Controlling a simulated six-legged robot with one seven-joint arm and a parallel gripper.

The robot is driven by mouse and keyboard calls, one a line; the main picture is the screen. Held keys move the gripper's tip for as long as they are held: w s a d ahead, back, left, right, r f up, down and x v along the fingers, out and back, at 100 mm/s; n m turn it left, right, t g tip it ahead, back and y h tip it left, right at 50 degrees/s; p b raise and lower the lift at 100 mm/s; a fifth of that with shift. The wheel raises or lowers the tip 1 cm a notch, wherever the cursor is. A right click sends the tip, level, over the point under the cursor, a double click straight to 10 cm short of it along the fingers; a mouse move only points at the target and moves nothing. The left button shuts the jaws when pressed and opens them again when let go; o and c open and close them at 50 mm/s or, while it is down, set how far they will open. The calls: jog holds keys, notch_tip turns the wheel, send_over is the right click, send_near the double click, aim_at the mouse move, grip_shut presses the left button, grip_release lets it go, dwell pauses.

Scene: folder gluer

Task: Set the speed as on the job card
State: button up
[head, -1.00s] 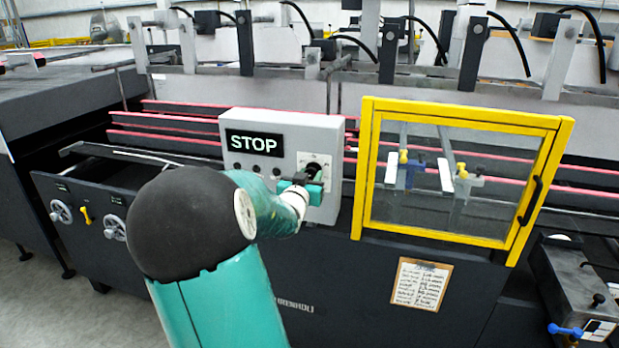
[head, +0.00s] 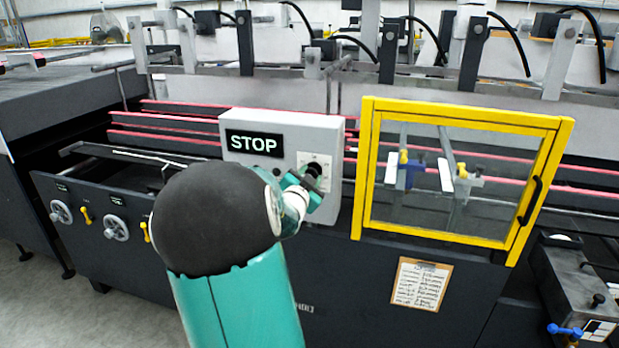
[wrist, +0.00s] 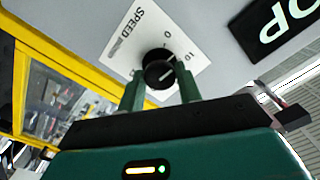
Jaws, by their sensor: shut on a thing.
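The black speed knob (wrist: 160,70) sits on a white plate marked SPEED, with 0 and 10 readable, in the wrist view. In the head view the knob (head: 313,170) is on the right of the grey control box (head: 285,125). My gripper (wrist: 160,85) has its two green fingers on either side of the knob, shut on it. The gripper (head: 308,180) also shows at the box in the head view. The job card (head: 420,284) hangs on a clipboard low on the machine front; its writing is too small to read.
A lit STOP display (head: 254,143) is on the box's left. A yellow-framed guard (head: 366,170) with a clear panel stands shut to the right. Handwheels (head: 117,228) and yellow levers (head: 87,216) are at the lower left.

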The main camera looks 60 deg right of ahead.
jog(key=m, duration=0.4)
jog(key=shift+m, duration=0.4)
dwell(0.4)
jog(key=o, duration=1)
jog(key=a, duration=0.4)
jog(key=s+a, duration=0.1)
jog(key=a, duration=0.4)
jog(key=s+a, duration=0.1)
jog(key=a, duration=0.3)
jog(key=shift+a, duration=0.35)
